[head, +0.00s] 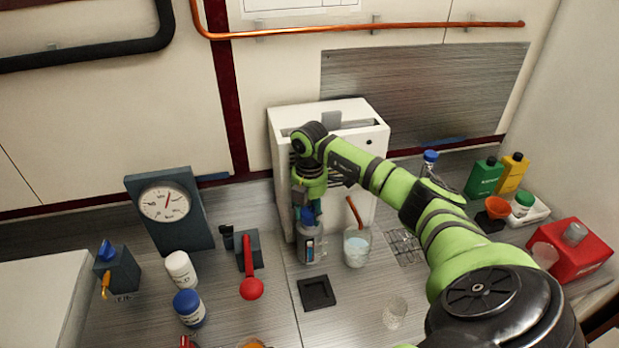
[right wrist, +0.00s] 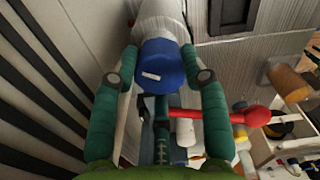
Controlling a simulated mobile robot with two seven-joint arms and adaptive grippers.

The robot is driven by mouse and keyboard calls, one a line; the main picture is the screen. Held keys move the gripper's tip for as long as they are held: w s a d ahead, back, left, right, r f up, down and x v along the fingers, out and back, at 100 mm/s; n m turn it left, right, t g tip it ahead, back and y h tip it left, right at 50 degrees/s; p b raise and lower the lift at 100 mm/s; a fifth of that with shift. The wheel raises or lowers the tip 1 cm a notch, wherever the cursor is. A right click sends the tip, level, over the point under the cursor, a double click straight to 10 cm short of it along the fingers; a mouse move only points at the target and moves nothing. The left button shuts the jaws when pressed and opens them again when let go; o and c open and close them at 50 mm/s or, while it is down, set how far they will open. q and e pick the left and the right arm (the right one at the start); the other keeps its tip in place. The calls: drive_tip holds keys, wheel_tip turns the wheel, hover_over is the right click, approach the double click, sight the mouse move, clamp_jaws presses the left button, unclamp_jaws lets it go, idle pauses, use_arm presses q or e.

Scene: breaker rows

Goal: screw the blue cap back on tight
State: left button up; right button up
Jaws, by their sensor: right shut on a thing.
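A grey-white bottle with a dark label (head: 311,246) stands on the counter before the white box unit. Its blue cap (head: 308,216) is at the bottle's top. My right gripper (head: 308,207) points down over it from above. In the right wrist view the blue cap (right wrist: 162,66) lies between the two green fingers (right wrist: 160,72), with the pale bottle (right wrist: 160,17) beyond it. The gripper is shut on the cap. I cannot tell how tightly the cap sits on the neck. My left gripper is not in view.
A glass beaker with a stirring stick (head: 356,249) stands close right of the bottle. A red-handled lever (head: 250,275) is to the left, and a black square tray (head: 316,292) in front. Another blue-capped jar (head: 189,308) stands front left. A white box unit (head: 284,165) is right behind.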

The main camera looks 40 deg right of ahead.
drive_tip(key=o, duration=1.1)
drive_tip(key=shift+o, duration=0.2)
wheel_tip(320, 180, up, 12)
drive_tip(key=shift+s+f, duration=0.1)
drive_tip(key=shift+f, duration=0.05)
